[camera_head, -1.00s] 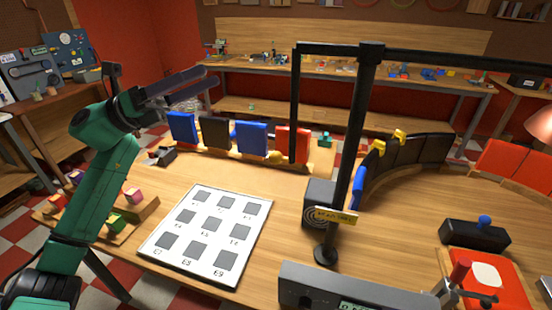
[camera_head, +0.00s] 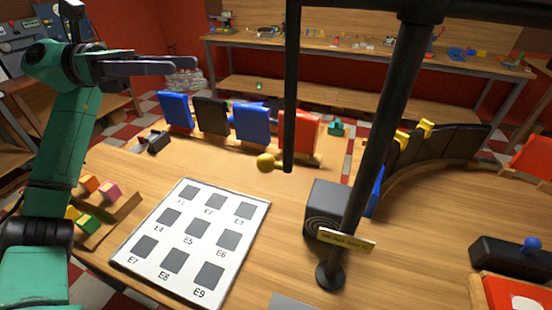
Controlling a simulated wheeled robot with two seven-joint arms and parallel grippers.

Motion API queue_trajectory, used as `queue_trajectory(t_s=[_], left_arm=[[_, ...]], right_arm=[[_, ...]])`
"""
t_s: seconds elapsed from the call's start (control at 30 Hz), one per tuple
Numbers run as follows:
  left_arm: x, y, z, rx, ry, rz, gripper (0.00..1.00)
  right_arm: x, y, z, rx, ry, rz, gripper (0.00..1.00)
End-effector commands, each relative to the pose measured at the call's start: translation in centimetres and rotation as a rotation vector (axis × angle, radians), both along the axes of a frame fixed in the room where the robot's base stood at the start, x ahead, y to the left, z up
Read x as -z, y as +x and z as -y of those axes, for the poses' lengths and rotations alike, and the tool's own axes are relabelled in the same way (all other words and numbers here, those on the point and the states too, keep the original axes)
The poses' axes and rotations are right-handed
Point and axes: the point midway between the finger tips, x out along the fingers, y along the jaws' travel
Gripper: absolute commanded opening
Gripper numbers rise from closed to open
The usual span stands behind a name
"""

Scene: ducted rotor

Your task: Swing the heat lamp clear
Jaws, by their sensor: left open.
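A black upright post (camera_head: 376,135) stands on a round foot on the table and carries a yellow label plate (camera_head: 346,240). A dark boom (camera_head: 470,10) crosses its top at the upper edge. The lamp's shade is not in view now. My left gripper (camera_head: 192,66) is open and empty, its fingers pointing right, well left of the rod and apart from it. My right gripper is not in view.
A white panel (camera_head: 262,208) with several dark squares lies on the table. Blue, black and red upright panels (camera_head: 252,124) line the back. A dark box (camera_head: 324,205) stands beside the post. Coloured blocks (camera_head: 88,224) sit at left. Bare table lies between the white panel and upright panels.

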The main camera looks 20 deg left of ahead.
Motion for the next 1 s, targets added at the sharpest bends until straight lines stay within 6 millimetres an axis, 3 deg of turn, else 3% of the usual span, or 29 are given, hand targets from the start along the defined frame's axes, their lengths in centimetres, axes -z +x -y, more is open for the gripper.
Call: queue_trajectory(t_s=[0.03,0.33,0.6,0.7,0.8,1.0], left_arm=[[1.9,0.0,0.0,0.000,0.000,0.001,0.73],[9.3,-0.1,0.0,0.000,-0.001,0.000,0.73],[17.4,-0.2,0.0,0.000,-0.001,0.000,0.73],[18.0,-0.2,0.1,0.000,-0.001,0.001,0.73],[17.6,-0.1,0.9,0.002,0.001,0.000,0.73],[17.1,0.6,5.3,0.006,0.000,0.000,0.73]], right_arm=[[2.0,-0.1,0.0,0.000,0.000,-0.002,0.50],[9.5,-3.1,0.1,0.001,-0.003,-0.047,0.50],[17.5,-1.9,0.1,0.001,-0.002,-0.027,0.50],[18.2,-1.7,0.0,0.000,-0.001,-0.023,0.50],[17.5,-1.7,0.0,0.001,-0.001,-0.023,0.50],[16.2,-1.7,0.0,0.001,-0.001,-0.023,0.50]])
